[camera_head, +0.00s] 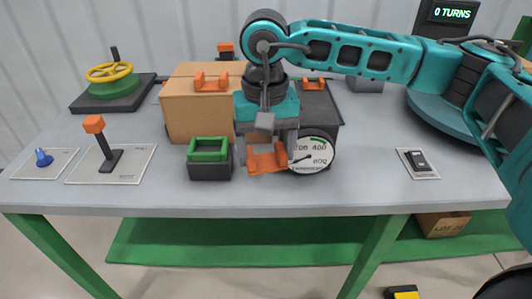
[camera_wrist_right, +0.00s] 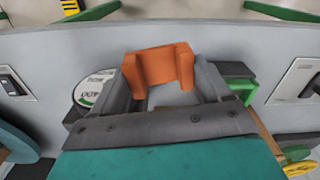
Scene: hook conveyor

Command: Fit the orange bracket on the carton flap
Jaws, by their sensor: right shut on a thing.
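My right gripper (camera_head: 266,152) points down in front of the carton and is shut on an orange bracket (camera_head: 267,159). In the right wrist view the bracket (camera_wrist_right: 160,67) sits between the fingertips of the gripper (camera_wrist_right: 165,85). The brown carton (camera_head: 190,112) stands behind the gripper, with another orange bracket (camera_head: 211,81) on its top edge. The held bracket is apart from the carton, low over the table's front. My arm hides the carton's right part, so I cannot tell how its flaps lie. My left gripper is not in view.
A green-topped black block (camera_head: 209,170) stands just left of the gripper, and a round gauge (camera_head: 318,154) just right. A dark box (camera_head: 328,112) with an orange piece (camera_head: 313,84) stands behind. A lever (camera_head: 104,147) and yellow valve wheel (camera_head: 108,72) are left. The table's front right is mostly clear.

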